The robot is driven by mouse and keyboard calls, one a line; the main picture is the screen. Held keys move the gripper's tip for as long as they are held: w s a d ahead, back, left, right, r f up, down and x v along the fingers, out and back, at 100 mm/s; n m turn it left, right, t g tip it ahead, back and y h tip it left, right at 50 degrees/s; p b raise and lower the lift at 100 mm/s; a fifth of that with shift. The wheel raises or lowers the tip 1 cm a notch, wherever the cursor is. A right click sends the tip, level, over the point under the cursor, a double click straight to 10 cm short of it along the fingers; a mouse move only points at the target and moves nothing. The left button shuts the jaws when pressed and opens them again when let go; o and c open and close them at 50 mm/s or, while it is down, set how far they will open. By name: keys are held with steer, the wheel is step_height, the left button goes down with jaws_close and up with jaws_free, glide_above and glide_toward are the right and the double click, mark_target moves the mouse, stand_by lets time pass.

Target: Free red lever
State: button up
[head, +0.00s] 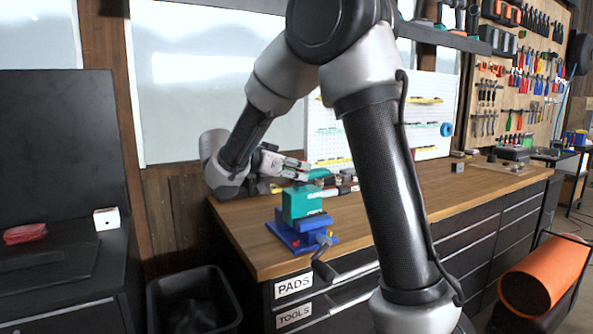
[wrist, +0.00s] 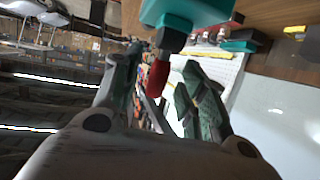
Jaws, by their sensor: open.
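In the wrist view, a short red lever (wrist: 157,78) sticks out from a teal body (wrist: 178,18). Its end lies in the gap between the two fingers of my gripper (wrist: 162,95). The gripper is open, and I cannot tell whether a finger touches the lever. In the head view, my gripper (head: 300,169) is just above a teal block (head: 303,202) on a blue vise-like base (head: 303,236) at the bench's near left corner. The red lever cannot be made out clearly there.
The wooden bench (head: 400,208) runs right, mostly clear beyond my arm. A grey crank handle (head: 322,262) hangs over its front edge. A white pegboard (head: 325,128) stands behind. A black bin (head: 193,300) is on the floor. An orange roll (head: 545,275) is at right.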

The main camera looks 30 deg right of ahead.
steer(key=v, duration=1.1)
steer(key=shift+a, duration=0.15)
steer(key=s+d+f+n+g+y, duration=0.3)
steer(key=s+f+n+y, duration=0.4)
steer(key=s+f+n, duration=0.65)
steer(key=s+d+r+n+t+y, duration=0.1)
steer(key=s+d+r+t+y, duration=0.1)
steer(key=s, duration=0.5)
steer(key=s+d+r+n+t+y, duration=0.1)
steer(key=s+d+r+t+y, duration=0.1)
steer(key=s+d+y, duration=0.2)
steer(key=s, duration=0.3)
steer(key=shift+d+r+y, duration=0.2)
steer(key=shift+r+y, duration=0.05)
steer(key=shift+y, duration=0.15)
